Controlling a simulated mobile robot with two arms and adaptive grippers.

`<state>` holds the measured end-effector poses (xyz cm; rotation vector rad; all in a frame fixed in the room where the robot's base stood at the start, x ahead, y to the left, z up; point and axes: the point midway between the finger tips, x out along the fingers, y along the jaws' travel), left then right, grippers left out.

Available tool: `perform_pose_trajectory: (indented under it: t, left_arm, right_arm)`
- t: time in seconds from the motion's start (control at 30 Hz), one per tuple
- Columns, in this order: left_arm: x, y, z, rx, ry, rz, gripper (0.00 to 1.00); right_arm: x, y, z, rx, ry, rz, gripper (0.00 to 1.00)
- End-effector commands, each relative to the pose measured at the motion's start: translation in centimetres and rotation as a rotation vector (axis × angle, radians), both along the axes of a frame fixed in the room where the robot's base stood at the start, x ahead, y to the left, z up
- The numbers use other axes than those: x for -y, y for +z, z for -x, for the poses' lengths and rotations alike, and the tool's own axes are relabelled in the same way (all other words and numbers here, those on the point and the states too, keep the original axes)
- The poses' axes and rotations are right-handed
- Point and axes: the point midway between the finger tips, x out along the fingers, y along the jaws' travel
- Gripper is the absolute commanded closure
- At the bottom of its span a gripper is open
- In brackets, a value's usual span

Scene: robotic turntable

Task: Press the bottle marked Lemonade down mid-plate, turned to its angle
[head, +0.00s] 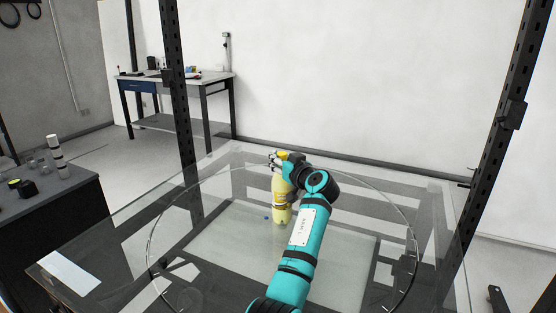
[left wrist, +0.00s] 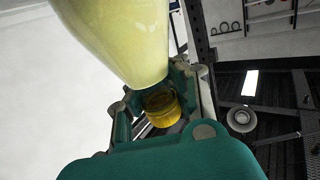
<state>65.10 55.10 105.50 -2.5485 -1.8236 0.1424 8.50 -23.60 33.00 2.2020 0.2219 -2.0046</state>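The pale yellow bottle (head: 281,203) stands upright over the round glass plate (head: 408,226), close to its middle; I cannot tell whether its base touches the glass. Its label is not readable here. My left gripper (head: 281,158) is at the top of the bottle, with its fingers around the neck and cap. In the left wrist view the bottle body (left wrist: 120,35) fills the upper part, and the yellow cap (left wrist: 162,107) sits between the fingers of the gripper (left wrist: 160,92). My right gripper is not in view.
A small blue mark (head: 266,217) shows by the bottle's base. A glass table (head: 110,236) lies under the plate, with dark posts (head: 178,100) at its sides. A dark bench with small items (head: 55,157) is at left; a workbench (head: 180,80) stands behind. The plate around the bottle looks clear.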

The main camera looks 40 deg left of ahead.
Motion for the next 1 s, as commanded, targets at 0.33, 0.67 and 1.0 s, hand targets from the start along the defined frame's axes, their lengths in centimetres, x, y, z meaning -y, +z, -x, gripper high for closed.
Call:
perform_pose_trajectory:
  t: [0.33, 0.67, 1.0]
  left_arm:
    - [0.07, -1.02, 0.03, -0.013, 0.001, 0.014, 1.00]
    - [0.07, -1.04, 0.03, -0.013, 0.001, 0.014, 1.00]
    - [0.06, -1.04, 0.03, -0.013, 0.001, 0.014, 1.00]
  right_arm:
    - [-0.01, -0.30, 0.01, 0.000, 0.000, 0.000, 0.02]
    - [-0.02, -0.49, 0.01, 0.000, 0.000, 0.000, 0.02]
    - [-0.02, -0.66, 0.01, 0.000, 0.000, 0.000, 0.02]
